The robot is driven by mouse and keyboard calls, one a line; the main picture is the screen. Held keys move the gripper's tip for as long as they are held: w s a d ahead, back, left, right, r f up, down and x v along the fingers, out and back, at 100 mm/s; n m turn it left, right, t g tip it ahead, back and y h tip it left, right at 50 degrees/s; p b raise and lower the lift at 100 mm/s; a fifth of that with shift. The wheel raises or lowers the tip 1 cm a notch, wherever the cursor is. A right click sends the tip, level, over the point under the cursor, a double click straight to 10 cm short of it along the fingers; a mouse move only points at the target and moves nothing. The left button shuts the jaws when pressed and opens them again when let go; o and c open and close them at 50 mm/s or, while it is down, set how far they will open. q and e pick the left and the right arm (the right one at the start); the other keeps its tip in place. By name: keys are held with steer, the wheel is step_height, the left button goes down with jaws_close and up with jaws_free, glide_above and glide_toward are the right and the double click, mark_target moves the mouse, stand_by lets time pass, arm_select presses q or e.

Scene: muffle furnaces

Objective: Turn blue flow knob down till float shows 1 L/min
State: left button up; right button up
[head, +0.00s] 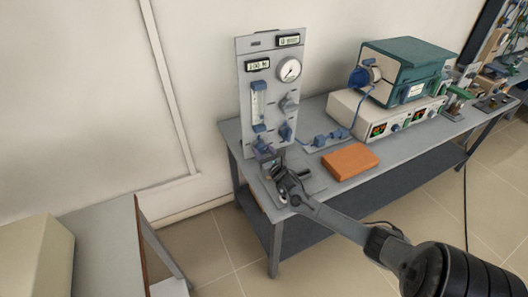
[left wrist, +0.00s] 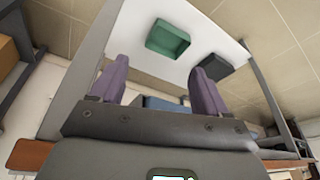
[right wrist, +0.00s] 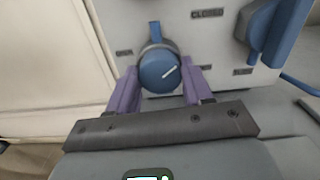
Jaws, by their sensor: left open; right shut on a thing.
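The blue flow knob (right wrist: 158,72) with a white pointer line sits between the two fingers of my right gripper (right wrist: 160,82) in the right wrist view. The gripper is shut on the knob, and the line slants to the upper right. In the head view my right gripper (head: 270,163) is at the lower left of the grey gas panel (head: 244,85). The clear flow tube (head: 258,102) stands upright above it; its float and scale are too small to read. My left gripper (left wrist: 158,75) is open and empty in the left wrist view, away from the panel.
A round gauge (head: 289,69) and more blue valve handles (head: 286,131) are on the panel, close to the right gripper. An orange block (head: 350,161) and a teal-topped furnace (head: 405,70) are on the bench (head: 310,185). The left wrist view shows a green tray (left wrist: 168,40).

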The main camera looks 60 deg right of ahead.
steer(key=o, duration=1)
steer(key=shift+o, duration=0.2)
steer(key=shift+s+a+p, duration=0.3)
steer(key=shift+s, duration=0.2)
steer(key=p+v, duration=0.2)
steer(key=v, duration=0.6)
steer(key=shift+s+a, duration=0.15)
steer(key=shift+s, duration=0.2)
steer(key=shift+s+a, duration=0.2)
steer(key=shift+s, duration=0.15)
